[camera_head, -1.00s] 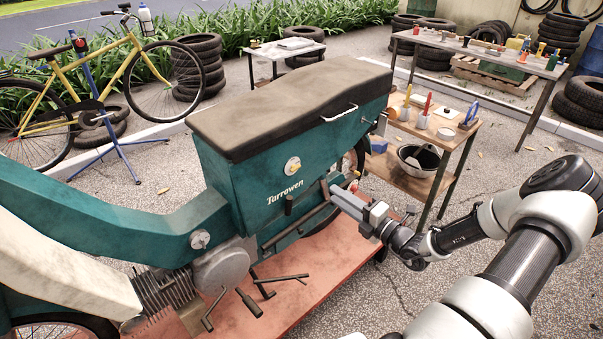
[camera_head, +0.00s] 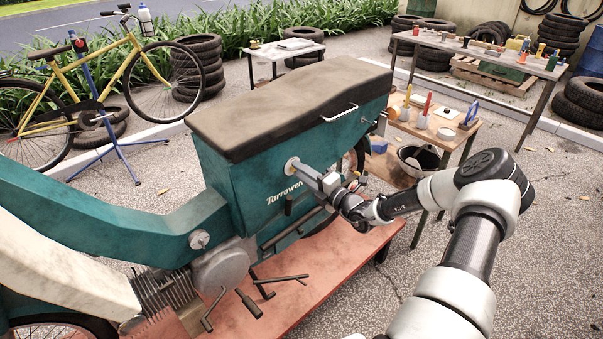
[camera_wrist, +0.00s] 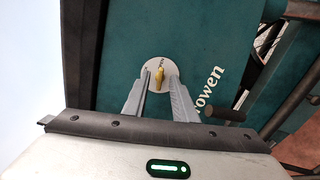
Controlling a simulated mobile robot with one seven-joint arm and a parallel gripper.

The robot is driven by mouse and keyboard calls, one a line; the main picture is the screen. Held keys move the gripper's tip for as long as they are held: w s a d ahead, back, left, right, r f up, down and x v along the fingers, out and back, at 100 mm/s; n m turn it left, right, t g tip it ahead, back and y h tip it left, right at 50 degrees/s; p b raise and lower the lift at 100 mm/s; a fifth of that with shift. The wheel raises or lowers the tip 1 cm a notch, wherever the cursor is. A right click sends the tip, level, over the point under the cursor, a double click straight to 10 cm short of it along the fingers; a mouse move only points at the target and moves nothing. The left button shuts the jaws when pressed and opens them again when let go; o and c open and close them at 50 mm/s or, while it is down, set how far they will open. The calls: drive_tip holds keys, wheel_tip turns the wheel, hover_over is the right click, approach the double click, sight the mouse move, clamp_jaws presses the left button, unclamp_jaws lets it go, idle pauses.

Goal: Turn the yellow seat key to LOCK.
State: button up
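The yellow seat key (camera_wrist: 160,75) sits on a round white plate (camera_wrist: 152,66) on the teal side panel of the scooter, and shows in the wrist view. The marks on the plate are too small to read. My gripper (camera_wrist: 158,83) has one finger on each side of the key, with a gap between them; they appear apart from it. In the head view, my gripper (camera_head: 296,167) reaches the white plate (camera_head: 289,161) and hides the key.
The dark seat (camera_head: 290,105) with a metal grab handle (camera_head: 340,113) is above the plate. A dark lever (camera_head: 289,205) sticks out below the lettering. A wooden shelf cart (camera_head: 455,140) stands behind my arm.

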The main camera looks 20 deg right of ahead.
clamp_jaws()
drive_tip(key=shift+n, duration=0.3)
drive_tip(key=n, duration=1.5)
drive_tip(key=shift+p, duration=0.3)
drive_tip(key=shift+n, duration=0.3)
